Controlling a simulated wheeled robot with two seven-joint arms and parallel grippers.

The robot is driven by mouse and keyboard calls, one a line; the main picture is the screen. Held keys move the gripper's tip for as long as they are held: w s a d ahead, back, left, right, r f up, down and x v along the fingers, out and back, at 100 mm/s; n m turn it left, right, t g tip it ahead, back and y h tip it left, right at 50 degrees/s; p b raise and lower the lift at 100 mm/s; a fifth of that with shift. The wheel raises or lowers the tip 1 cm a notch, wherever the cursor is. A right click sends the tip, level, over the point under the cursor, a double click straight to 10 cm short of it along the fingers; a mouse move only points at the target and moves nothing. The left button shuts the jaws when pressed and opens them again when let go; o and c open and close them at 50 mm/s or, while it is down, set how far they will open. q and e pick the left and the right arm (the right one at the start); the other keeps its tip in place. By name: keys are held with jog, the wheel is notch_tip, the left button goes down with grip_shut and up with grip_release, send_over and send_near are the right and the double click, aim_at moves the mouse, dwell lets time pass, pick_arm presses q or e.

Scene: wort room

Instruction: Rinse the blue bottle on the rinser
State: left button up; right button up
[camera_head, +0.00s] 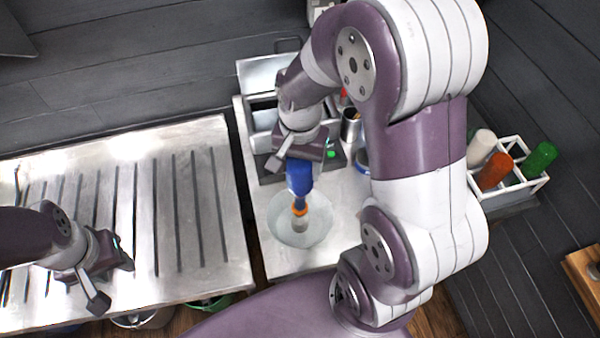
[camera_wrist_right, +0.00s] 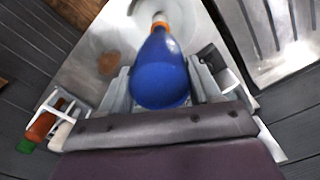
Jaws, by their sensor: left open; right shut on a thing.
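The blue bottle (camera_head: 299,177) hangs neck down from my right gripper (camera_head: 301,158), which is shut on its body. Its orange neck ring (camera_head: 299,208) points at the round pale rinser dish (camera_head: 282,231). The neck lies over the middle of the dish; I cannot tell whether it touches the rinser. In the right wrist view the bottle (camera_wrist_right: 160,75) sits between the fingers, its rounded base towards the camera and its orange neck over the dish (camera_wrist_right: 112,32). My left gripper (camera_head: 115,281) is open and empty above the slatted metal table.
The slatted table (camera_head: 205,140) fills the left. Behind the rinser stand an open grey box (camera_head: 262,75) and a metal cup (camera_head: 350,127). A white rack (camera_head: 510,187) with white, orange and green bottles stands at the right. My right arm hides part of the counter.

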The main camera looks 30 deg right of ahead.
jog(key=shift+f, duration=0.1)
jog(key=shift+f+b, duration=0.65)
jog(key=shift+f, duration=0.25)
jog(key=shift+r, duration=0.1)
notch_tip(320, 180, up, 2)
jog(key=shift+p, duration=1.1)
